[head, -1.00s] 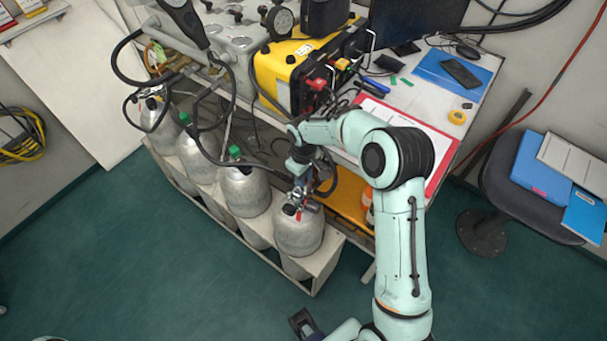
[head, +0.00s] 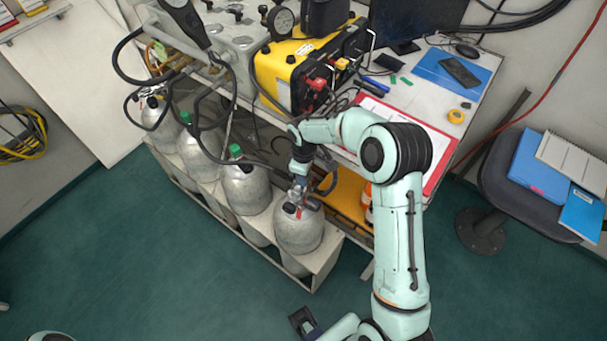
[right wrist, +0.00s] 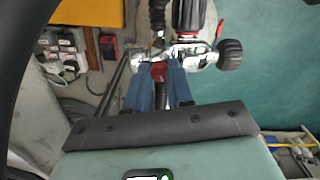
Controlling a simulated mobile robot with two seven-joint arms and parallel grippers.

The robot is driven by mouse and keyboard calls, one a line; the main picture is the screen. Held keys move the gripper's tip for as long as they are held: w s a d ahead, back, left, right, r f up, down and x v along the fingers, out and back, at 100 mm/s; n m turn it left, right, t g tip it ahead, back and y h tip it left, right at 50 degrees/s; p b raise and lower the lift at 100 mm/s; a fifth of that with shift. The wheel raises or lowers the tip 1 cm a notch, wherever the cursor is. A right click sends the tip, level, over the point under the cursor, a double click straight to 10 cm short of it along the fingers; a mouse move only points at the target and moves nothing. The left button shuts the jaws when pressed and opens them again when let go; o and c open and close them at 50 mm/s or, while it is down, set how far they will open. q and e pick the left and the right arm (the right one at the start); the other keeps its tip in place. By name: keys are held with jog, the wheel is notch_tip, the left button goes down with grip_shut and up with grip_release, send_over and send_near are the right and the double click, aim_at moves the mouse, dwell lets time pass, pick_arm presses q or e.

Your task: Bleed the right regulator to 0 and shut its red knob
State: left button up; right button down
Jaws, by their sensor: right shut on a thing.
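The right regulator (right wrist: 189,52) is a chrome body on top of the rightmost grey cylinder (head: 298,234). In the right wrist view its red knob (right wrist: 158,72) sits between the two blue fingers of my right gripper (right wrist: 160,76), which is shut on it. A black knob (right wrist: 231,53) sticks out at the regulator's right end. A black-and-red fitting (right wrist: 187,14) rises behind it. In the head view my right gripper (head: 300,189) is at the top of this cylinder, partly hiding the regulator. No gauge reading can be made out.
Several more cylinders, two with green caps (head: 236,151), stand to the left in a white rack (head: 325,265). Black hoses (head: 205,128) loop above them. The bench with a yellow unit (head: 283,62) and red clipboard (head: 441,165) is behind. Green floor in front is clear.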

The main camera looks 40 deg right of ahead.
jog(key=c, duration=1)
grip_release()
notch_tip(320, 180, up, 14)
jog(key=shift+f+p, duration=0.25)
jog(key=shift+p, duration=0.3)
jog(key=shift+s+f, duration=0.1)
